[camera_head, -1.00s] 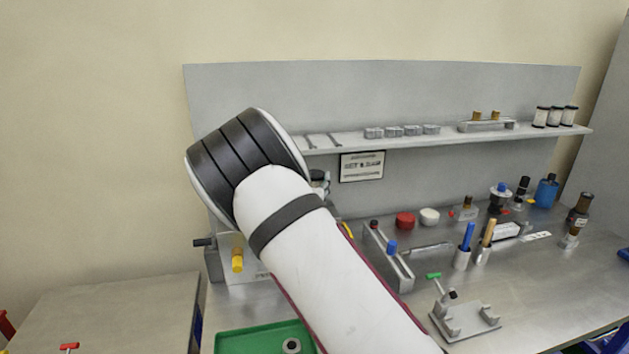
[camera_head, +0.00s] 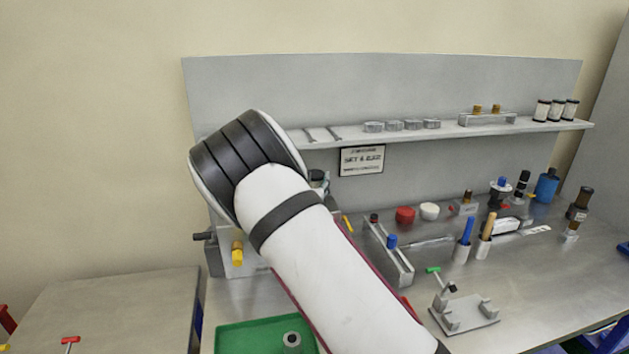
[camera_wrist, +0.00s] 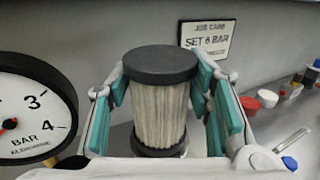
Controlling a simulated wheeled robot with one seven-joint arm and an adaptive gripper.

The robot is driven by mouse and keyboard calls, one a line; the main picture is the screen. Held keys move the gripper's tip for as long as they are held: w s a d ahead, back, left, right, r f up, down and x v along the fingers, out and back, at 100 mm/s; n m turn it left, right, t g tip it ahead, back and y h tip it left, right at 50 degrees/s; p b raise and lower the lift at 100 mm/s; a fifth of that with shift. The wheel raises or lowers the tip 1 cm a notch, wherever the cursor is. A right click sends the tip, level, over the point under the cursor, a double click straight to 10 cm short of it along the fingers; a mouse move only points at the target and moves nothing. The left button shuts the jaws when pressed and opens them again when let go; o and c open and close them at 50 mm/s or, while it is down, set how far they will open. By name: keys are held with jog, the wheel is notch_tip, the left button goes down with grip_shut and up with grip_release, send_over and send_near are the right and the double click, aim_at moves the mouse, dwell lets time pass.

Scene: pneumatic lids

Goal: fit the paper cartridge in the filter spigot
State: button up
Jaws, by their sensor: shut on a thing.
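The paper cartridge (camera_wrist: 158,118), a white pleated cylinder with dark end caps, stands upright in the middle of the wrist view. My gripper (camera_wrist: 162,80) is shut on it, with green finger pads on both sides near its upper cap. The filter spigot cannot be made out. Whatever lies under the cartridge's lower cap is hidden, so I cannot tell whether the cartridge touches anything below. In the head view my own arm hides the gripper and the cartridge.
A round pressure gauge (camera_wrist: 30,108) stands close at left in the wrist view. A job card (camera_head: 361,160) reading "SET 6 BAR" hangs behind. A grey housing with a yellow knob (camera_head: 237,253) is beside my arm. A green tray (camera_head: 240,338) lies in front. Similar cartridges (camera_head: 556,110) stand on the shelf.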

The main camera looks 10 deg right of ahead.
jog(key=shift+f, duration=0.25)
jog(key=o, duration=1.2)
jog(key=shift+o, duration=0.2)
jog(key=v, duration=1.2)
